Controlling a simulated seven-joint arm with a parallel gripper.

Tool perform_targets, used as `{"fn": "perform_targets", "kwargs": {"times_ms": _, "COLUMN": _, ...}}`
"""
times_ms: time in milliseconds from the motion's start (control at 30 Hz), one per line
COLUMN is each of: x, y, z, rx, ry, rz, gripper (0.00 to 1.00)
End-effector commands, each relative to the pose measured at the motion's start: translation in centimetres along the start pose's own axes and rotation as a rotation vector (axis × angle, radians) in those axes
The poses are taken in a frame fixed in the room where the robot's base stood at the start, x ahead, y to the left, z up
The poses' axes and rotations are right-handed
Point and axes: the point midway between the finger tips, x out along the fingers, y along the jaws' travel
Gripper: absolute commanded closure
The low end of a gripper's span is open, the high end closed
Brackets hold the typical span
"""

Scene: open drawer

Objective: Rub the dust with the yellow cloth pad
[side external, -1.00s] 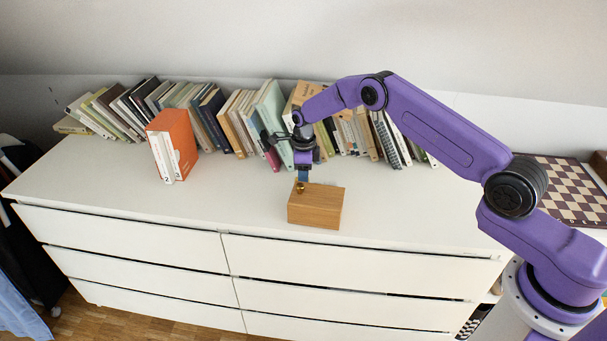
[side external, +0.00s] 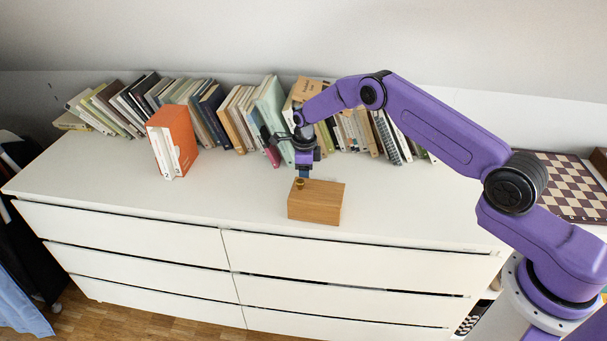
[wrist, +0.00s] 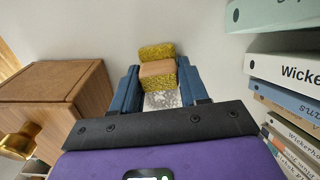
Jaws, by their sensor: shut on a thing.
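The yellow cloth pad (wrist: 157,52) has a rough yellow surface and a tan block-like middle (wrist: 158,69). It sits between the blue fingers of my gripper (wrist: 160,84), which is shut on it. A speckled grey patch of dust (wrist: 161,100) shows on the white top between the fingers, right by the pad. The dust is partly hidden by my gripper. In the side view my gripper (side external: 304,173) points down just behind a wooden box, which hides the pad and the dust. I cannot tell whether the pad touches the surface.
The wooden box (side external: 316,204) with a brass knob (wrist: 18,143) stands close beside my gripper. A row of books (side external: 225,118) leans along the wall behind. An orange book box (side external: 178,138) stands to the left. The white dresser top (side external: 235,188) is clear between them.

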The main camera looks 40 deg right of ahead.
Motion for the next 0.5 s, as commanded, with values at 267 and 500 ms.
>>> {"fn": "perform_targets", "kwargs": {"times_ms": 267, "x": -0.1, "y": 0.1, "z": -2.3, "rx": 0.004, "ry": 0.002, "rz": 0.002, "gripper": 0.80}}
{"fn": "perform_targets", "kwargs": {"times_ms": 500, "x": -0.1, "y": 0.3, "z": -3.5, "rx": 0.002, "ry": 0.000, "rz": 0.000, "gripper": 0.80}}
